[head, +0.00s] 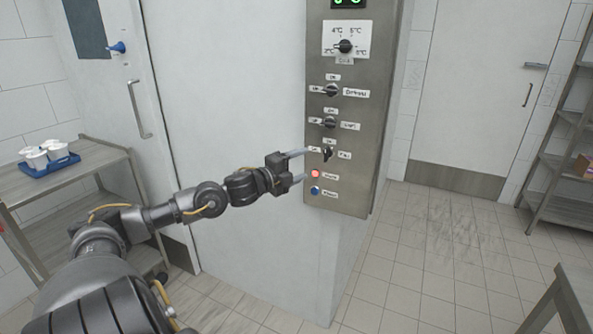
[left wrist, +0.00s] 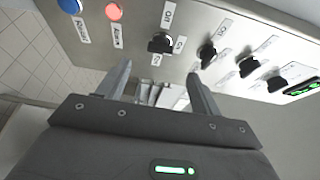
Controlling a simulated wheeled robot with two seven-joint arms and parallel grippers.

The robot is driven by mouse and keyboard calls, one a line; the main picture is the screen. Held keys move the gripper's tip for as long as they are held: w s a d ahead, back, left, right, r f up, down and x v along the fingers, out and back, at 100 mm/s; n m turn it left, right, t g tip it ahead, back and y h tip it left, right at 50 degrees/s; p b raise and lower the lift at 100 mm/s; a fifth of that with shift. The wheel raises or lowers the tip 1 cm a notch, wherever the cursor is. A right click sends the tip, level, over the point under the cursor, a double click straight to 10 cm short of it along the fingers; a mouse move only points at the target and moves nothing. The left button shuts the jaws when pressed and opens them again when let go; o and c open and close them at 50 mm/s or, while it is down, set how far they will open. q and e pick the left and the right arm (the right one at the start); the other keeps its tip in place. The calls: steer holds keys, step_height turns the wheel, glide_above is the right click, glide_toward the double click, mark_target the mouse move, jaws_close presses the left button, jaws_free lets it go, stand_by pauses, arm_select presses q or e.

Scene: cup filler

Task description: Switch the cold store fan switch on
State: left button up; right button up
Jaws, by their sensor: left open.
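The fan switch (head: 327,154) is a black rotary knob on the grey steel control panel (head: 350,205), with a small label reading like "Fan" beside it. It also shows in the left wrist view as a black knob (left wrist: 160,43) with small white labels around it. My left gripper (head: 306,164) is open in front of the panel. In the left wrist view its two fingers (left wrist: 159,72) point at the panel on either side of the knob's line, with the knob just beyond the tips. I see no contact. The exact knob setting is hard to read.
Above the fan switch are two similar knobs (head: 330,122) and a temperature dial (head: 345,46). Below are a lit red button (head: 315,174) and a blue button (head: 315,190). A steel trolley (head: 92,160) with a blue tray of white cups stands left.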

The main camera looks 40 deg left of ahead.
arm_select(q)
steer(key=shift+s, duration=0.55)
stand_by(0.4)
